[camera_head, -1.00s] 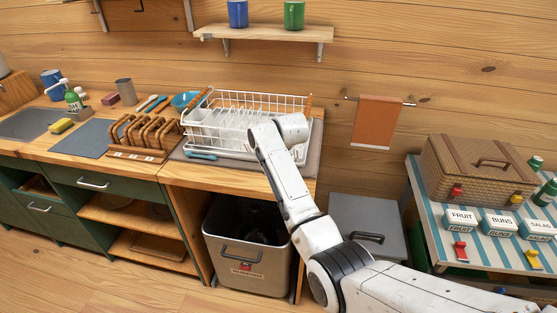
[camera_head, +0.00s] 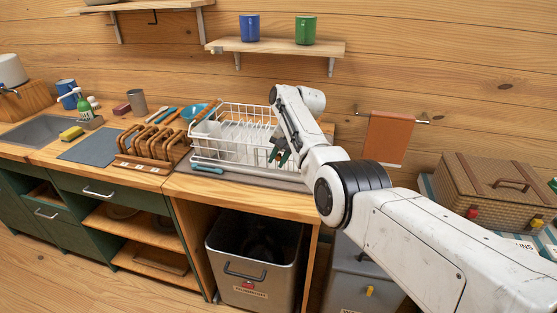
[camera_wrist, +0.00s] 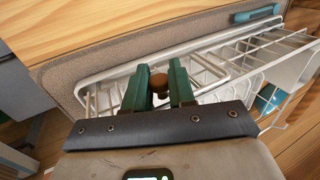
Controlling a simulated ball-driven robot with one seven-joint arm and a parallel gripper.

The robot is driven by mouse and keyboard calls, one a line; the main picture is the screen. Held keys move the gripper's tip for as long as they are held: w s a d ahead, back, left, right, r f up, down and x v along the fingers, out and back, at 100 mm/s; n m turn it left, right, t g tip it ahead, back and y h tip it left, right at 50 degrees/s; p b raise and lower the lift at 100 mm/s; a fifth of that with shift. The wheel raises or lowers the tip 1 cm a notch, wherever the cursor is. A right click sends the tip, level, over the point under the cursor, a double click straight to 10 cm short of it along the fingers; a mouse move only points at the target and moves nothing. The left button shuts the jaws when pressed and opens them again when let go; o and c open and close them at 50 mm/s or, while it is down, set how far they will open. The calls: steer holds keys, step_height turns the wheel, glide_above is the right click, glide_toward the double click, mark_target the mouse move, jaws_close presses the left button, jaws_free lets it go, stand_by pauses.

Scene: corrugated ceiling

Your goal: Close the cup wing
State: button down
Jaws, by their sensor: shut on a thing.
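The white wire dish rack (camera_head: 238,172) stands on the counter's right end. It also fills the right of the wrist view (camera_wrist: 290,62). My gripper (camera_head: 278,153) is at the rack's front right part, fingers pointing down. In the wrist view, my gripper's green fingers (camera_wrist: 159,84) are shut on a round brown wooden knob (camera_wrist: 159,82). White wires, seemingly the cup wing (camera_wrist: 208,68), run beside and behind the knob. My fingers hide part of them, and I cannot tell the wing's exact angle.
Wooden plate holders (camera_head: 150,148) stand left of the rack. A blue cup (camera_head: 249,27) and a green cup (camera_head: 306,30) stand on the wall shelf above. A grey bin (camera_head: 255,255) sits below the counter. A wicker basket (camera_head: 490,188) is at the right.

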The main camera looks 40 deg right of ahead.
steer(key=shift+f, duration=0.15)
steer(key=c, duration=1)
jaws_free()
steer(key=shift+d, duration=0.1)
steer(key=v, duration=1.1)
steer(key=shift+b, duration=0.35)
steer(key=shift+w, duration=0.15)
